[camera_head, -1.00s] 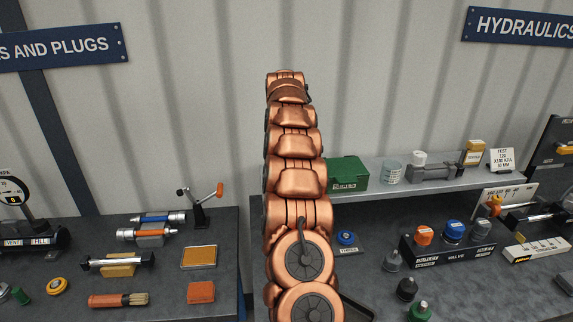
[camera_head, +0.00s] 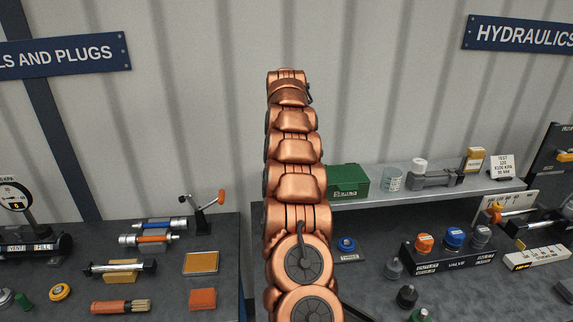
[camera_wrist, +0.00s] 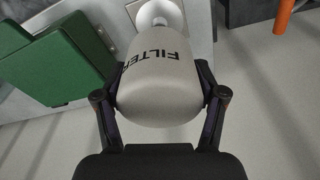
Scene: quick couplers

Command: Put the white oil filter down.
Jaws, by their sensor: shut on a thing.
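The white oil filter (camera_wrist: 160,75), a pale cylinder with dark "FILTER" lettering, fills the middle of the wrist view. My gripper (camera_wrist: 160,98) is shut on it, with one dark finger on each side. A white rounded part (camera_wrist: 158,14) lies beyond the filter's far end, above a grey surface; I cannot tell whether they touch. In the head view my copper arm hides the gripper and the filter.
A green box (camera_head: 347,180) stands on the raised grey shelf (camera_head: 400,195), and it also shows beside the filter in the wrist view (camera_wrist: 55,60). Right of it stand a clear beaker (camera_head: 391,179) and a grey fixture (camera_head: 432,179). A rack of caps (camera_head: 450,258) sits below.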

